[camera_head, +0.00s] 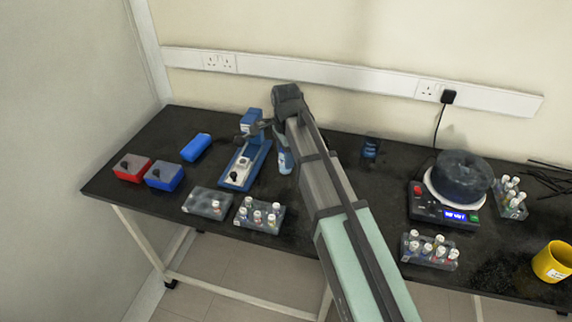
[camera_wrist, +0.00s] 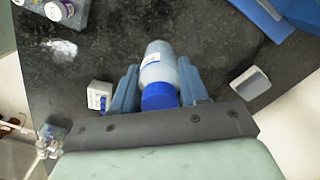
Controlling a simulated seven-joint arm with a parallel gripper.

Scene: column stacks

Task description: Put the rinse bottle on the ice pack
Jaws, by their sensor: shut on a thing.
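The rinse bottle (camera_wrist: 158,66), pale with a blue cap, is between the two fingers of my gripper (camera_wrist: 158,88) in the wrist view, with its cap toward the gripper's base. My gripper is shut on it. In the head view the bottle (camera_head: 285,162) shows below my wrist, right of the blue stand, and my arm hides part of it. I cannot tell whether its base touches the table. The ice pack appears to be the plain blue block (camera_head: 196,147) lying at the left of the table, apart from the bottle, with nothing on it.
A blue stand (camera_head: 243,165) stands between the bottle and the blue block. Red (camera_head: 132,168) and blue (camera_head: 164,177) boxes lie at the left. Vial racks (camera_head: 259,215) line the front. A scale (camera_head: 444,211) with a dark pot and a yellow mug (camera_head: 553,262) are at the right.

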